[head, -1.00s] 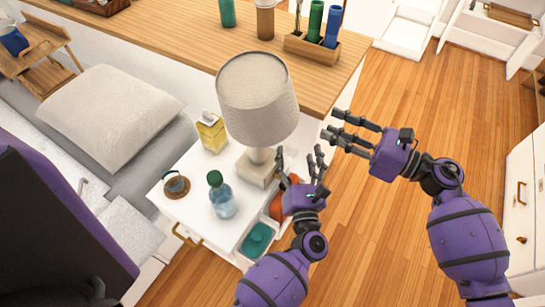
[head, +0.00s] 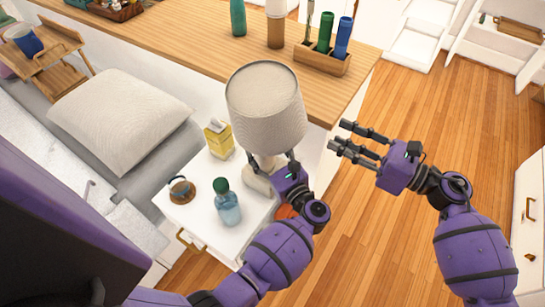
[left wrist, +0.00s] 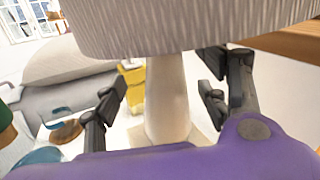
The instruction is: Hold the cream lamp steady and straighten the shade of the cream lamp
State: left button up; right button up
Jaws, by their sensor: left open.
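The cream lamp stands on the white nightstand (head: 190,215), with its grey-cream shade (head: 265,108) above a pale base (head: 257,182). In the left wrist view the shade's lower edge (left wrist: 170,35) crosses the top, slightly slanted. The lamp's stem (left wrist: 166,100) shows below it. My left gripper (head: 280,162) is just under the shade. Its fingers (left wrist: 164,92) stand open on both sides of the stem, with visible gaps. In the head view it hides part of the stem and base. My right gripper (head: 350,140) is open and empty, right of the shade and apart from it.
A bottle (head: 227,208), a cup (head: 181,189) and a yellow tissue box (head: 219,139) stand on the nightstand near the lamp. A wooden counter (head: 190,45) runs behind, with a wooden holder of tubes (head: 322,58). Open floor (head: 400,220) lies to the right.

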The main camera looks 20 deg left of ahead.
pick_arm(q)
jog(key=shift+w+a, duration=0.25)
jog(key=shift+a, duration=0.05)
